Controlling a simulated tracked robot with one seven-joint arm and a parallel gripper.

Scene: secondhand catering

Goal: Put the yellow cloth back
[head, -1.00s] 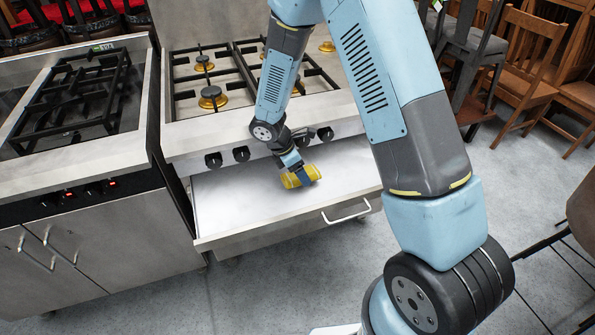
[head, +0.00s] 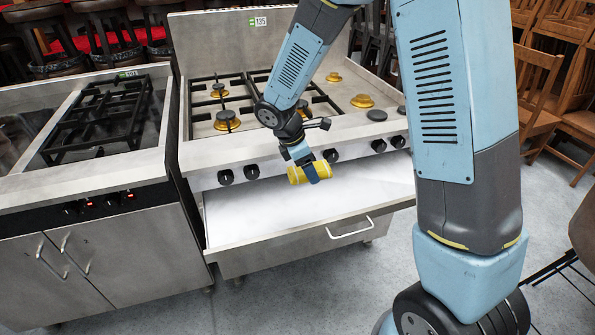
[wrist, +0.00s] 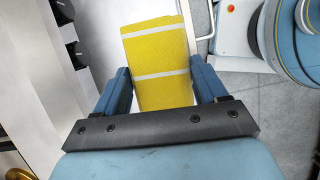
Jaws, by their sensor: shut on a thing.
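The yellow cloth (head: 299,175) is a rolled or folded bundle with pale stripes. My gripper (head: 312,174) is shut on it and holds it above the open drawer (head: 250,212) of the stove, just in front of the knob panel. In the wrist view the cloth (wrist: 160,65) sits between the two blue fingers of my gripper (wrist: 163,85), with two pale bands across it. The drawer's inside is pale and looks empty where it shows. Its far right part lies partly behind my arm.
The stove (head: 235,150) has black grates, yellow burners and a row of black knobs (head: 226,177) close to my gripper. The drawer's handle (head: 349,228) sticks out in front. A second cooker (head: 100,215) stands at left. Wooden chairs (head: 540,85) stand at back right.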

